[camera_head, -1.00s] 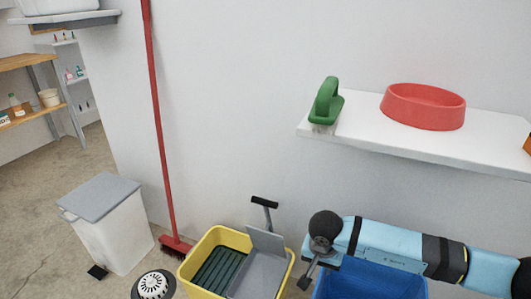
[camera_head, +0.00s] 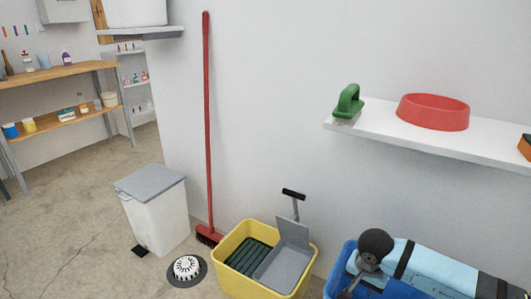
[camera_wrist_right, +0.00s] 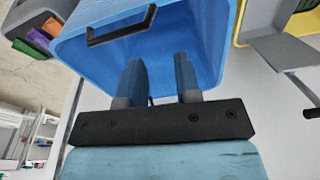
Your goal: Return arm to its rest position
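My right arm is light blue and comes in from the lower right of the head view. Its gripper (camera_head: 348,290) is low in that view, in front of the blue bin (camera_head: 333,284). In the right wrist view my right gripper (camera_wrist_right: 158,65) has its two dark fingers apart, with nothing between them. The blue bin (camera_wrist_right: 212,30) with a black handle fills the space beyond the fingers. I cannot tell whether the fingers reach inside its rim. My left gripper is not in view.
A yellow mop bucket (camera_head: 308,272) stands left of the blue bin. A white shelf (camera_head: 420,147) above my right arm holds a red bowl (camera_head: 433,112) and a green-handled tool (camera_head: 349,101). A red broom (camera_head: 208,130) and a lidded white bin (camera_head: 160,218) stand left. Open floor lies far left.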

